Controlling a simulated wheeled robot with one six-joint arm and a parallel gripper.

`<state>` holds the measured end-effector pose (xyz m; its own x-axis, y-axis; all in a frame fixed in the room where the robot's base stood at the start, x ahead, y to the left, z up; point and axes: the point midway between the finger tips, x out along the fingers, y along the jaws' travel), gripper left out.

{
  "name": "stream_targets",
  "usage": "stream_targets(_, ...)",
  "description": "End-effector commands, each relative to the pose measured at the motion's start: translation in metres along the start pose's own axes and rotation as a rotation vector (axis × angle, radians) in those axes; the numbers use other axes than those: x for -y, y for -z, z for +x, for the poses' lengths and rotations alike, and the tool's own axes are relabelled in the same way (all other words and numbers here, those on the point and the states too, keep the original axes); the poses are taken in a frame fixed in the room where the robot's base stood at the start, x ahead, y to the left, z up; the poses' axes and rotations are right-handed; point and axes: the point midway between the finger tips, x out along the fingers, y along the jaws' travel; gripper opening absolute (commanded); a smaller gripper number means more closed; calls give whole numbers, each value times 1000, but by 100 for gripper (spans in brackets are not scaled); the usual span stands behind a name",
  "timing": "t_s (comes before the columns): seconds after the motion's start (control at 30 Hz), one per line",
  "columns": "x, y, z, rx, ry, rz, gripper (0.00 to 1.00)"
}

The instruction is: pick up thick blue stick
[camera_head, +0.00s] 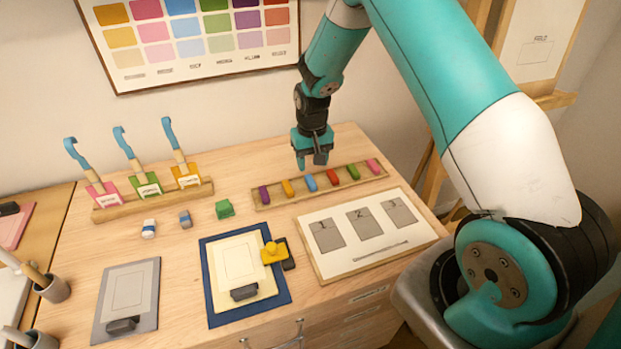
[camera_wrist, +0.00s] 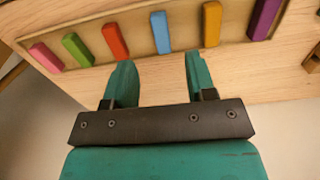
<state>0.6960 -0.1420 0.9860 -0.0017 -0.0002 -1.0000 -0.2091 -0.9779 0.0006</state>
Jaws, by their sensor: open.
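The blue stick (camera_head: 311,182) lies in a wooden rack (camera_head: 262,207), between a yellow stick (camera_head: 287,188) and a red stick (camera_head: 333,177). My gripper (camera_head: 311,163) hangs over the table just behind the rack, pointing down and empty. In the wrist view the blue stick (camera_wrist: 160,32) shows beyond the fingertips, lined up with the gap between the two open teal fingers (camera_wrist: 158,72). The fingers look apart from all the sticks. The red stick (camera_wrist: 115,41) and yellow stick (camera_wrist: 212,23) flank it.
The rack also holds purple (camera_head: 264,195), green (camera_head: 353,171) and pink (camera_head: 373,166) sticks. A board with grey squares (camera_head: 312,262) lies in front. A green block (camera_head: 224,208) and small erasers (camera_head: 149,228) are to the left. A tool stand (camera_head: 110,213) stands at the back left.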

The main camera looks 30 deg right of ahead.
Motion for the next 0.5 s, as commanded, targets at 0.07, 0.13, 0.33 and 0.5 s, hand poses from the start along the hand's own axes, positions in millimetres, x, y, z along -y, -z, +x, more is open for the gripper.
stream_targets(0.07, 0, 0, 10, 3, 0, -1, 51)
stream_targets(0.13, 0, 0, 17, 0, 0, -1, 51)
stream_targets(0.33, 0, 0, 29, 2, 0, -1, 51)
stream_targets(0.5, 1, 0, 50, 3, 0, -1, 51)
